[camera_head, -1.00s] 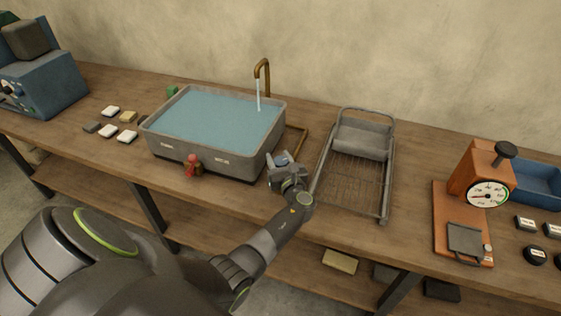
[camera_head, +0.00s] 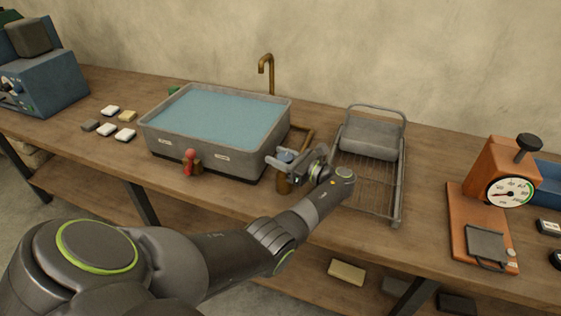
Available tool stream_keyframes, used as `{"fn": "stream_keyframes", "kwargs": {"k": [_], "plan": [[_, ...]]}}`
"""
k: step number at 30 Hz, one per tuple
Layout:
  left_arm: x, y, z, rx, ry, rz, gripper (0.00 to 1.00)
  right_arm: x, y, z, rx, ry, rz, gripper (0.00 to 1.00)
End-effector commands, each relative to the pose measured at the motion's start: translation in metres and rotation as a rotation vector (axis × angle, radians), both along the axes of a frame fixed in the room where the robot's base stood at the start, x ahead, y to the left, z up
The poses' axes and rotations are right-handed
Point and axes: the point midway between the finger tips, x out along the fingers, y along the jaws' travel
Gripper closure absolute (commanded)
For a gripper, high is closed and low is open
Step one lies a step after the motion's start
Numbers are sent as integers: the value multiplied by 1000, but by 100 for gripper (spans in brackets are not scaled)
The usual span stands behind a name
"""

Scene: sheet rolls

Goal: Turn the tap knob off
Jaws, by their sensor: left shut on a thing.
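The brass tap spout (camera_head: 267,68) rises behind the grey water-filled basin (camera_head: 222,158), and no water stream shows from it. The blue tap knob (camera_head: 286,155) sits at the basin's right front corner, above a brass stub (camera_head: 284,185), and is partly hidden by my gripper. My left gripper (camera_head: 285,160) is shut on the knob, with its arm reaching in from the lower left. My right gripper is out of view.
A red knob (camera_head: 189,160) stands at the basin's front. An orange gauge press (camera_head: 500,192) stands further right. Several small blocks (camera_head: 107,130) lie left of the basin.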

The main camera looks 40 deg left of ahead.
Motion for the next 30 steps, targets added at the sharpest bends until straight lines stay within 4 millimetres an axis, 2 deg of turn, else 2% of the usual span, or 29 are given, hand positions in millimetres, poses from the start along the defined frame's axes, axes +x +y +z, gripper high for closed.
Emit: {"fn": "stream_keyframes", "kwargs": {"k": [16, 17, 21, 30], "plan": [[-1, 0, 0, 0, 3, 24, 81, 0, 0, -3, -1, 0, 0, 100], [-1, 0, 0, 0, 3, 24, 54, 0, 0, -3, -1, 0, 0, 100], [-1, 0, 0, 0, 2, 24, 36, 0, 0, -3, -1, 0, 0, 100], [0, -1, 0, 0, 0, 22, 36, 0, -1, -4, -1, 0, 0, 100]]}}
